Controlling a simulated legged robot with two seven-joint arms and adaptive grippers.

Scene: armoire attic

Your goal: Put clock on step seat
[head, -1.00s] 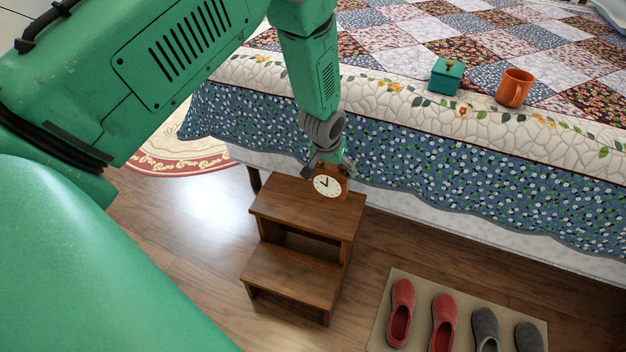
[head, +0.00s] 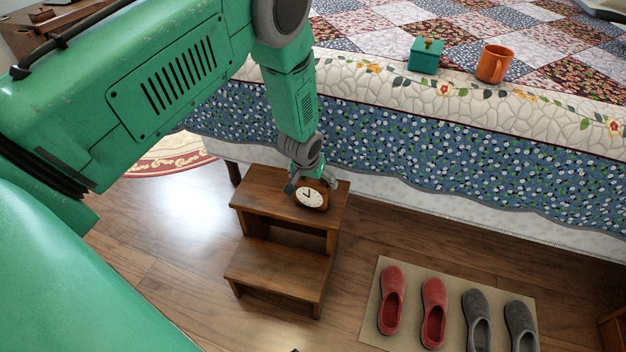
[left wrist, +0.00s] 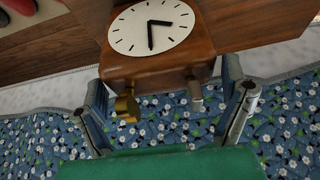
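The clock (head: 311,196) has a brown wooden case and a round white face. It is at the top step seat (head: 265,187) of the wooden step stool, near its right side; I cannot tell if its base touches the wood. My left gripper (head: 311,184) reaches down from behind it, a finger at each side of the case. In the left wrist view the clock (left wrist: 155,65) sits between the fingers of the left gripper (left wrist: 165,85), its face visible and two small knobs on its back. My right gripper is out of view.
The bed with a patchwork quilt (head: 400,150) stands right behind the stool. A teal box (head: 425,57) and an orange mug (head: 494,64) are on it. A mat (head: 457,320) with red and grey slippers lies right of the stool. The lower step (head: 275,268) is bare.

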